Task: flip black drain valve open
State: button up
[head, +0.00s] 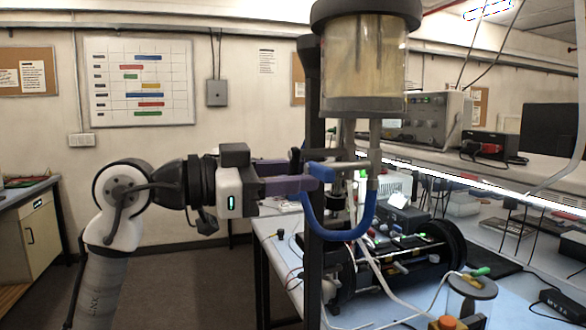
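A clear cylinder (363,65) with a black cap and pale yellowish contents stands upright on a black post (314,225). Metal pipe fittings (362,150) hang below it, with a blue hose (347,236) looping beneath. My gripper (322,172) reaches in from the left at the height of these fittings. Its purple fingers overlap the post and a blue piece beside the pipes. Whether the fingers touch or hold anything is unclear. Small black parts (296,160) show by the fingers. I cannot tell which black part is the drain valve, or its position.
Below, a light blue bench (278,232) carries a horizontal black-ended cylinder (405,258) with electronics and wires. A small lidded jar (471,300) stands at the front right. Instruments (437,120) fill the shelf behind. The floor at left is clear.

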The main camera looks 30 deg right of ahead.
jog(key=shift+d, duration=0.15)
jog(key=shift+c, duration=0.3)
grip_shut()
jog(key=shift+s+n+p, duration=0.2)
jog(key=shift+s+n, duration=0.05)
jog(key=shift+n, duration=0.55)
jog(key=shift+s+n+p, duration=0.15)
jog(key=shift+s+n, duration=0.05)
jog(key=shift+n, duration=0.6)
jog(key=shift+o, duration=0.3)
grip_release()
